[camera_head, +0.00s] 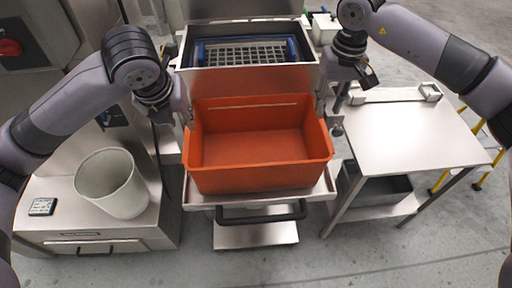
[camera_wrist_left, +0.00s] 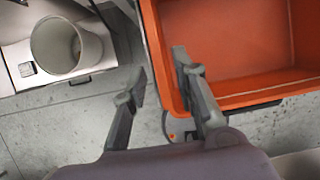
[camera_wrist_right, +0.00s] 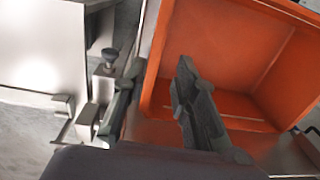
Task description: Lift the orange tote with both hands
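The orange tote (camera_head: 260,178) is empty and sits upright on a steel tray (camera_head: 200,197) at the centre. My left gripper (camera_head: 181,112) is at its left side. In the left wrist view the open left fingers (camera_wrist_left: 160,68) lie on either side of the tote's rim (camera_wrist_left: 157,45), one over the inside and one outside. My right gripper (camera_head: 333,100) is at the tote's right side. In the right wrist view the open right fingers (camera_wrist_right: 157,68) lie on either side of the tote's wall (camera_wrist_right: 152,75). I cannot tell whether any finger touches the tote.
A steel bin with a blue-edged grid (camera_head: 250,54) stands behind the tote. A white bucket (camera_head: 112,183) and a small dark display (camera_head: 42,207) are on the left cabinet. A pale side table (camera_head: 405,137) is at right. A black handle (camera_head: 262,215) is in front.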

